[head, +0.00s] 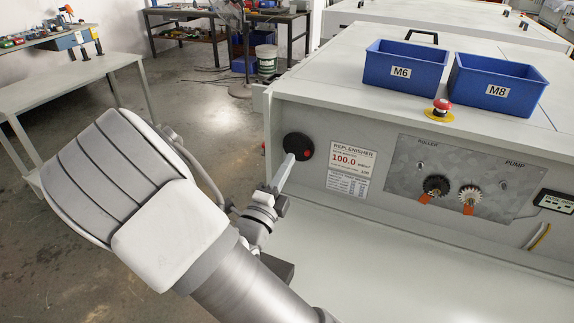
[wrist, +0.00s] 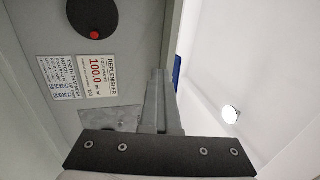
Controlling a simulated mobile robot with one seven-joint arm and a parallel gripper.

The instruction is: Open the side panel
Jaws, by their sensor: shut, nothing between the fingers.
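The pale grey plate processor (head: 390,220) stands on the right in the head view, with its front face towards me. A black round disc (head: 298,146) with a red dot sits at the left of that face. It also shows at the top of the wrist view (wrist: 85,15). My gripper (head: 289,160) is shut and empty, its fingertips in front of or beside the disc; I cannot tell whether they touch the machine. In the wrist view the fingers (wrist: 160,75) lie below and right of the disc, apart from it in the picture. I cannot clearly make out the side panel.
Blue bins marked M6 (head: 405,66) and M8 (head: 496,82) and a red emergency button (head: 442,105) sit on the machine's top. A metal plate with two gear knobs (head: 452,180) is right of the disc. A bench (head: 70,85) stands left. Open floor lies between.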

